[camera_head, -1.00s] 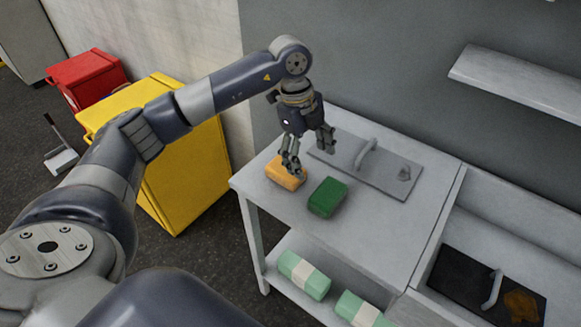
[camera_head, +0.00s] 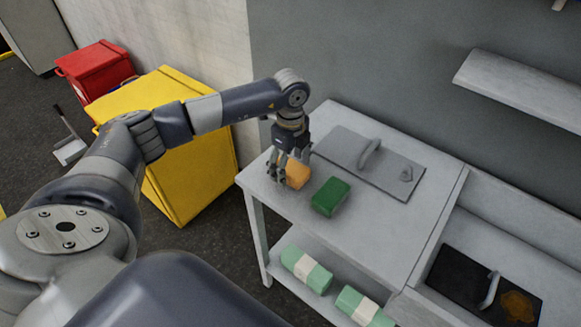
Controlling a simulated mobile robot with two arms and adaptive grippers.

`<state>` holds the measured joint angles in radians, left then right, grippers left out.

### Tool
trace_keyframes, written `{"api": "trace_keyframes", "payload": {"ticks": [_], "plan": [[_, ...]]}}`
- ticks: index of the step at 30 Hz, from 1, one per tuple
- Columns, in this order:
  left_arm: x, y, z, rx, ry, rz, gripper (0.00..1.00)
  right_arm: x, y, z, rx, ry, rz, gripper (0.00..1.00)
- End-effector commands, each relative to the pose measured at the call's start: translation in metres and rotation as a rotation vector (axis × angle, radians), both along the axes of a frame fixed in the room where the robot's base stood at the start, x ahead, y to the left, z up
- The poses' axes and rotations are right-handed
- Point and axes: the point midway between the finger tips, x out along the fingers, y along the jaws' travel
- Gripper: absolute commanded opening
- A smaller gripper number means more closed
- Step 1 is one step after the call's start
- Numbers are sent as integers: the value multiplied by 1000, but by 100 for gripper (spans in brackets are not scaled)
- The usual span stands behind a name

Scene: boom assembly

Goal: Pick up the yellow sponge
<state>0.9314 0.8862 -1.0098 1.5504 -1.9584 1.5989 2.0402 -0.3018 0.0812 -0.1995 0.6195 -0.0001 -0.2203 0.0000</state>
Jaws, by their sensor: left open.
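The yellow sponge (camera_head: 298,174), orange-yellow in this light, is at the left end of the grey metal table (camera_head: 350,232). My left gripper (camera_head: 284,174) points down at the sponge with its fingers open. One finger is at the sponge's left side, and another part of the gripper is behind its upper edge. The sponge looks tilted up; whether it touches the table or the fingers I cannot tell. A green sponge (camera_head: 330,197) lies just to its right, a small gap apart. My right gripper is out of view.
A grey plate with a handle (camera_head: 369,160) lies at the back of the table by the wall. Green-and-white packs (camera_head: 306,270) lie on the lower shelf. A yellow bin (camera_head: 190,178) and a red bin (camera_head: 95,68) stand left. A wall shelf (camera_head: 520,88) is upper right.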

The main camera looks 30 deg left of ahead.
Motion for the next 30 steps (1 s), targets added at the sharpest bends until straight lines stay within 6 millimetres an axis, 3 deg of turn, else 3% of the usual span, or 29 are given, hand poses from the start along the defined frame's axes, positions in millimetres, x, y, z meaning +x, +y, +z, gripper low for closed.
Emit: {"api": "trace_keyframes", "payload": {"ticks": [10, 16, 30], "plan": [[0, 0, -12, 0, -1, -2, 75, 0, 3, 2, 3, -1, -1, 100], [0, 0, -11, 0, -1, -1, 35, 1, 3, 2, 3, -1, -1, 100], [0, 0, -8, 0, -1, -1, 32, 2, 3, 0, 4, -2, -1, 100]]}}
